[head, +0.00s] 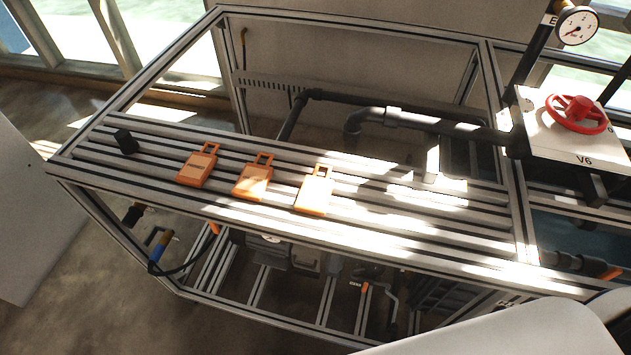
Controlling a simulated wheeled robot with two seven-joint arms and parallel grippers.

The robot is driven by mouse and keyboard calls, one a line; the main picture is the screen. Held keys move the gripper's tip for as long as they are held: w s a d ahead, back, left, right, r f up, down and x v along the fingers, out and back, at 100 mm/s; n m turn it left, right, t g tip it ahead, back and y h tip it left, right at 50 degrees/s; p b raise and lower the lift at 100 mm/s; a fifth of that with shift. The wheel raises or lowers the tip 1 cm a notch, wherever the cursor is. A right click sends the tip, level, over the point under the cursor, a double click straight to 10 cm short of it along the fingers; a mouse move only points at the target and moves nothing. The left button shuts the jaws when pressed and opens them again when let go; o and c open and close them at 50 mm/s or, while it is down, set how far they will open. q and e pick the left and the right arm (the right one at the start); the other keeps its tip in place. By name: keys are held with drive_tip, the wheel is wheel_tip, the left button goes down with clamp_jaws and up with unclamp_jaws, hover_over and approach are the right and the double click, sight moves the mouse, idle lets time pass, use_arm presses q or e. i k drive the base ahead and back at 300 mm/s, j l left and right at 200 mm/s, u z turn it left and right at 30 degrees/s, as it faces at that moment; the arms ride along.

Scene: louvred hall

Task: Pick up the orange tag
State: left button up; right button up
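Three orange tags lie in a row on the slotted aluminium shelf (410,232) of a metal frame. The left tag (196,167) is in shade and has a dark mark on its face. The middle tag (251,182) is partly sunlit. The right tag (313,197) is mostly in bright sun. Each has a loop at its far end, and the tags lie apart from one another. Neither of my grippers is visible in the head view. No tag is seen held.
A small black block (125,141) stands at the shelf's left end. Dark pipes (400,119) run behind the shelf. A red valve wheel (577,113) on a white V6 panel (545,143) and a gauge (578,26) stand at right. The shelf right of the tags is clear.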

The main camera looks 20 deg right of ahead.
sight(314, 195)
drive_tip(key=k+l+u, duration=0.75)
drive_tip(key=u, duration=0.25)
drive_tip(key=k, duration=0.1)
